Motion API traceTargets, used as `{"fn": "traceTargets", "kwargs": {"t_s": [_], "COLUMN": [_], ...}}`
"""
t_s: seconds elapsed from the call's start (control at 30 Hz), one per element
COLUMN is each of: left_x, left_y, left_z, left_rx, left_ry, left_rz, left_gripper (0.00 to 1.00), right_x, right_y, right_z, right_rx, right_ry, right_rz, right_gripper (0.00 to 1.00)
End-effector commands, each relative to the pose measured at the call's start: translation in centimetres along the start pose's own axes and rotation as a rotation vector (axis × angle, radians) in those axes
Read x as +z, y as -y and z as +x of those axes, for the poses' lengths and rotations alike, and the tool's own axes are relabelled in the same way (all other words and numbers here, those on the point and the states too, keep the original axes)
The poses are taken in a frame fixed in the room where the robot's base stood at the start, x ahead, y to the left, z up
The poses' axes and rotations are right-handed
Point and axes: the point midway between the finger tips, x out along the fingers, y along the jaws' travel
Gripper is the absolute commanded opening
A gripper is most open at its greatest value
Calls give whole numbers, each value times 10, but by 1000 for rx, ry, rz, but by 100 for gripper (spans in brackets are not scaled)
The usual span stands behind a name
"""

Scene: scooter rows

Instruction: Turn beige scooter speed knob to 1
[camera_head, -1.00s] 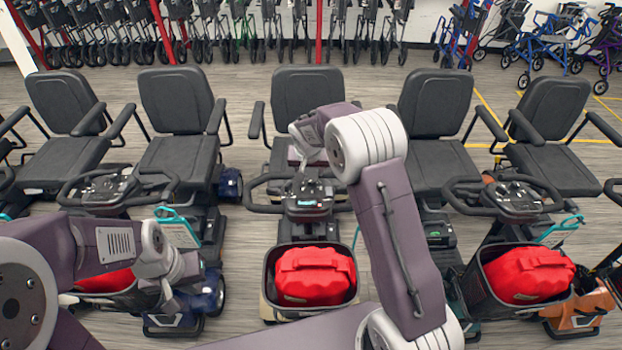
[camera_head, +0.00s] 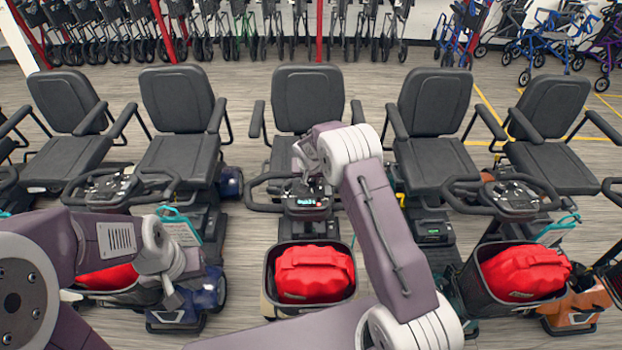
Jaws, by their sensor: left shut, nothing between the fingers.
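The beige scooter stands in the middle of the row, with a beige edge (camera_head: 267,306) at its front base. Its control console (camera_head: 308,204) has a small lit display and black handlebars. The speed knob is too small to make out and partly hidden by my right gripper. My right gripper (camera_head: 306,173) is just above the console, pointing down; its fingertips are too small and dark to tell open from shut or whether they touch. My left gripper (camera_head: 174,301) is low at the left, shut and empty, in front of a neighbouring scooter's basket.
A red bag (camera_head: 314,273) fills the beige scooter's front basket. Other scooters stand close on both sides, with a console (camera_head: 105,187) at left and another (camera_head: 515,196) at right. Walkers line the back wall. Grey floor shows between the scooters.

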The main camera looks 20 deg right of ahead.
Motion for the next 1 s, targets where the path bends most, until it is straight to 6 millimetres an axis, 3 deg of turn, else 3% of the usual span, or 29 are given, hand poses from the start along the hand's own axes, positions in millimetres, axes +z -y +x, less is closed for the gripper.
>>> {"fn": "traceTargets", "kwargs": {"t_s": [0.33, 0.6, 0.77, 1.0], "left_x": [-1, -2, 0, 6], "left_y": [0, 0, 0, 1], "left_z": [-11, -21, 0, 52], "left_rx": [0, 0, 0, 0], "left_ry": [0, 0, 0, 0], "left_rz": [0, 0, 0, 0], "left_gripper": [0, 0, 0, 0], "right_x": [-2, -1, 0, 0], "right_y": [0, -4, -6, -8], "right_z": [-3, 0, 7, 12], "right_rx": [-32, -133, -211, -331], "right_ry": [-1, -1, -6, -9], "right_rz": [-49, -208, -336, -535], "right_gripper": [0, 0, 0, 0]}}
